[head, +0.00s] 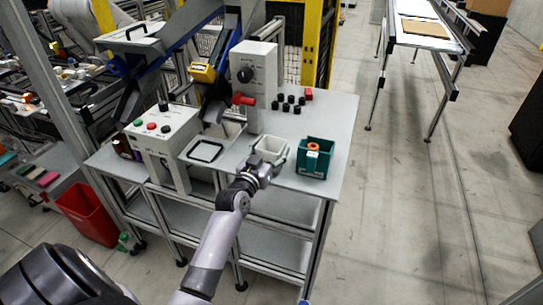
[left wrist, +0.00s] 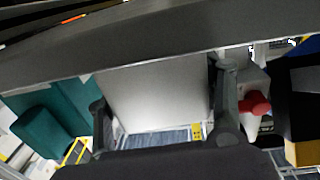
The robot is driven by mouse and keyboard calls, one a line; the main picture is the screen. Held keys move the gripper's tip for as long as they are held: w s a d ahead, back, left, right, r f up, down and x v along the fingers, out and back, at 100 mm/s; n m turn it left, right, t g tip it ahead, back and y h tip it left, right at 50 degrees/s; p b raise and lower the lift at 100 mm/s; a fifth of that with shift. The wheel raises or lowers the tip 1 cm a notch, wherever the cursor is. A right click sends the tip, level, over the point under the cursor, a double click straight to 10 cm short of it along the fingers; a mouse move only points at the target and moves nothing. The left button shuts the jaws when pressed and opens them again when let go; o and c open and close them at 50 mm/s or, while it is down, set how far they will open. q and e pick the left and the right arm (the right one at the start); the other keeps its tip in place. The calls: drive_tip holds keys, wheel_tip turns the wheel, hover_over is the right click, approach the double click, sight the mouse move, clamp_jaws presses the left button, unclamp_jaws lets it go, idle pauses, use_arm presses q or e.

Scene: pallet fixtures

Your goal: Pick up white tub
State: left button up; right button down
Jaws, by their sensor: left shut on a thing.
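The white tub (head: 272,147) stands on the grey work table (head: 338,135), near its front edge. My left gripper (head: 262,166) reaches it from the front and is shut on its near side. In the left wrist view, the tub's pale wall (left wrist: 155,92) fills the space between the two dark fingers of the left gripper (left wrist: 163,112). I cannot tell whether the tub's base touches the table. My right gripper is not in view.
A teal bin (head: 315,160) with an orange item inside stands close to the right of the tub. Behind are a grey press with a red handle (head: 243,99) and several small black parts (head: 290,103). A button box (head: 163,135) and a black-rimmed square (head: 205,151) are left.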

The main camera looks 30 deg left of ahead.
use_arm(q)
drive_tip(key=shift+c, duration=1.3)
